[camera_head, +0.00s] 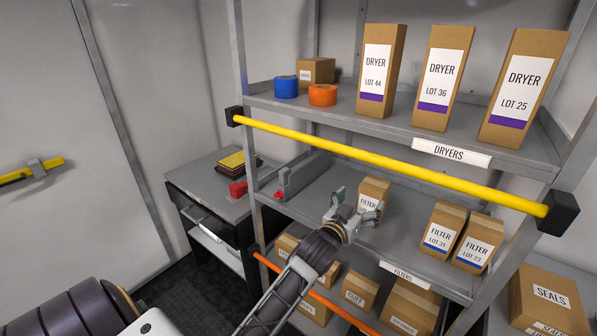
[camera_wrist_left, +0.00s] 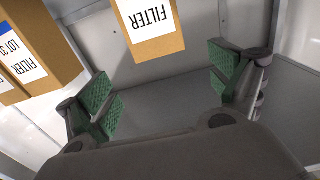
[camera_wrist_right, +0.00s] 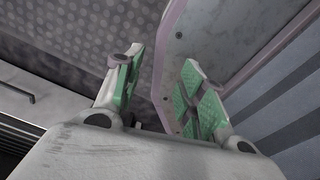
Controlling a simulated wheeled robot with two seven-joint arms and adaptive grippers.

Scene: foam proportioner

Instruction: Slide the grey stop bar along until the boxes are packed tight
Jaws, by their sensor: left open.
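The grey stop bar (camera_head: 306,172) stands at the left end of the middle shelf (camera_head: 405,240), running front to back, with a red piece at its front end. My left gripper (camera_head: 357,206) is over the shelf in front of the single box, open and empty. In the left wrist view that box (camera_wrist_left: 150,25) is ahead of the open jaws (camera_wrist_left: 165,80). My right gripper (camera_wrist_right: 162,85) is open and empty, away from the shelf.
A yellow rail (camera_head: 390,161) crosses the shelf front above my left gripper. The top shelf holds dryer boxes (camera_head: 443,80) and tape rolls (camera_head: 322,95). An orange rail (camera_head: 330,305) and more boxes are below. Bare shelf lies between the stop bar and the single box.

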